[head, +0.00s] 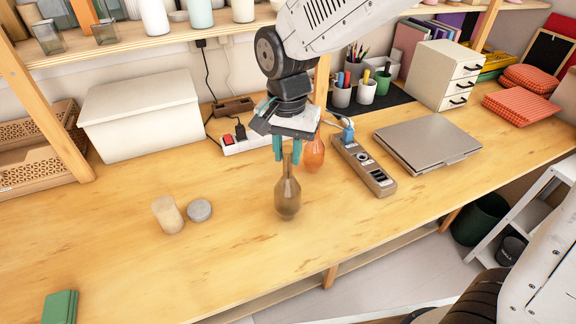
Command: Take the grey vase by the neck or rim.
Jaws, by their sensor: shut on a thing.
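The grey vase (288,196) is a see-through, brownish-grey bottle shape with a round body and a narrow neck. It is upright over the front middle of the table. My gripper (287,156) points down from above, with its teal fingers on either side of the vase's neck, shut on it. The fingers partly hide the rim. I cannot tell whether the vase's base touches the table.
An orange vase (314,153) stands close behind, right of my gripper. A power strip (363,165) and a closed laptop (427,143) lie to the right. A beige cylinder (167,214) and a grey disc (199,210) are at left. The front left table is mostly clear.

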